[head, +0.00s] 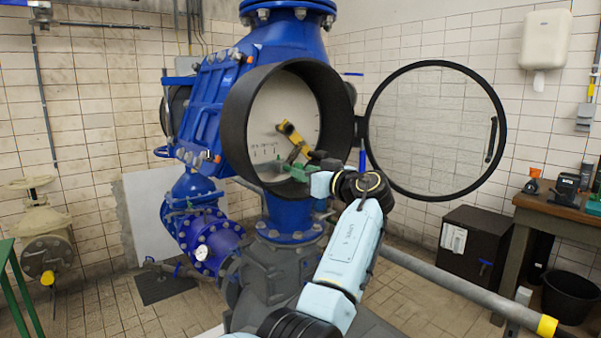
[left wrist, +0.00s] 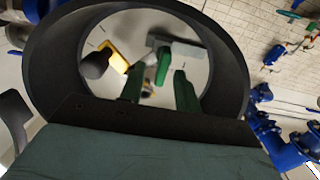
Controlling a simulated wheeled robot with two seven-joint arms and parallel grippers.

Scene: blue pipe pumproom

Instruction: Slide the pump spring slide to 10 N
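The pump's round black housing (head: 238,125) is open at the front and has a pale dial face (head: 268,115) inside. Small scale marks (head: 264,150) sit low on the face, too small to read. A yellow lever (head: 292,138) is mounted on the face; it also shows in the left wrist view (left wrist: 117,57). In that view a grey block (left wrist: 178,46) with a green upright piece (left wrist: 163,66) appears ahead, probably the spring slide. My left gripper (left wrist: 160,92) reaches into the housing, its two green fingers apart and nothing visibly held. My right gripper is out of view.
A round glass door (head: 435,130) with a black rim stands open right of the housing. Blue pump pipework (head: 205,100) stands left of it. A wooden table (head: 560,215) and dark cabinet (head: 475,245) are at the right.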

